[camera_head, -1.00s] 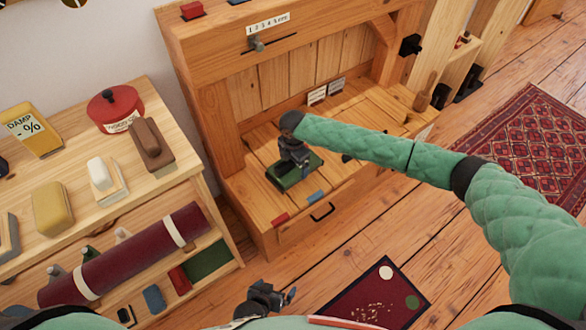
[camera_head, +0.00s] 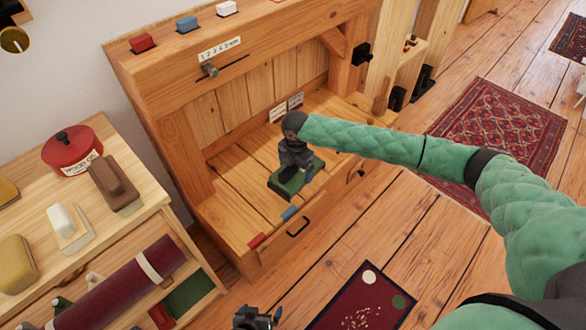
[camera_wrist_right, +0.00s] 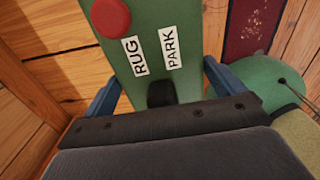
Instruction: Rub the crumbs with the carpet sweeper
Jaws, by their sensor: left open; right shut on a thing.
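The green carpet sweeper (camera_head: 287,186) is at the wooden bench, near its front edge. In the right wrist view its green top (camera_wrist_right: 150,45) shows a red button and labels reading RUG and PARK. My right gripper (camera_head: 297,158) is shut on it from above; the wrist view shows the blue fingers on either side. I cannot tell whether its underside touches the bench. Pale crumbs (camera_head: 364,317) lie scattered on the dark red mat (camera_head: 345,295) on the floor. My left gripper (camera_head: 262,318) is open and empty, left of the mat, low in the head view.
The wooden bench (camera_head: 221,211) has a tall back, a drawer handle and red and blue marks along its front. A shelf table at left holds a red tin (camera_head: 72,150), brushes and a rolled rug (camera_head: 120,290). A patterned rug (camera_head: 480,130) lies beyond bare floorboards.

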